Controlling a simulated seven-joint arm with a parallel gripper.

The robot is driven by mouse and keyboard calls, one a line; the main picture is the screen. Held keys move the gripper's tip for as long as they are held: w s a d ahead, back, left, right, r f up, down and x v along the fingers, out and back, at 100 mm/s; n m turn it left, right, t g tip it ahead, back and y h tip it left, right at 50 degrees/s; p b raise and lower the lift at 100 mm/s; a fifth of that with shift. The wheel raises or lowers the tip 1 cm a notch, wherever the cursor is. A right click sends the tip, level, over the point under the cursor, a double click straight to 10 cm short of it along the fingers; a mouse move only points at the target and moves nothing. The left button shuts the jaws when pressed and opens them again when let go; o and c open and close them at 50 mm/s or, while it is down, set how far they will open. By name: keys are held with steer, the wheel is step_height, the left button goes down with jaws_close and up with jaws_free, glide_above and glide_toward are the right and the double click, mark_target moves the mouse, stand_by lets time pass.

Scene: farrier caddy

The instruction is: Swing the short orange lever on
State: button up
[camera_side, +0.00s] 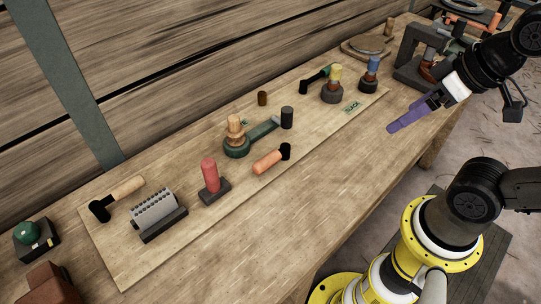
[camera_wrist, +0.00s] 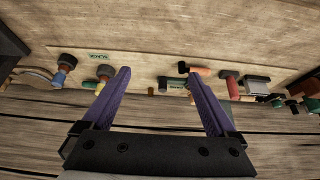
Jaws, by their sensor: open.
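The short orange lever (camera_side: 268,162) lies low over the board near its front edge, its handle pointing left and slightly toward the front from a black pivot (camera_side: 286,151). In the wrist view the orange lever (camera_wrist: 201,71) shows just beyond the tip of the right finger, its black pivot to the left. My gripper (camera_side: 392,129) is open and empty, held in the air right of the board, well apart from the lever. In the wrist view the two purple fingers of my gripper (camera_wrist: 158,75) are spread wide. Whether the lever touches the board is unclear.
The board (camera_side: 165,245) also carries a red upright handle (camera_side: 210,174), a ribbed grey roller (camera_side: 155,210), a green arm with a wooden knob (camera_side: 236,130), a tan-handled lever (camera_side: 127,186), and yellow and blue knobs (camera_side: 335,77). The bench front (camera_side: 310,205) is clear.

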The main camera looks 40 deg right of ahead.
steer(key=shift+c, duration=1.1)
steer(key=shift+s+n, duration=0.1)
steer(key=shift+n, duration=0.3)
steer(key=shift+c, duration=0.5)
steer(key=w+a+r+n+g, duration=0.1)
steer(key=w+r+n, duration=0.4)
steer(key=r+n, duration=0.15)
steer(key=n+g, duration=0.6)
steer(key=n, duration=0.4)
glide_above(265, 158)
steer(key=w+d, duration=0.2)
step_height(265, 158, down, 7)
step_height(265, 158, down, 6)
steer(key=a, duration=0.2)
steer(key=shift+n+g, duration=0.35)
steer(key=shift+g, duration=0.05)
steer(key=f, duration=0.4)
steer(key=s+f, duration=0.1)
steer(key=f, duration=0.3)
steer(key=s+f, duration=0.1)
steer(key=f, duration=0.3)
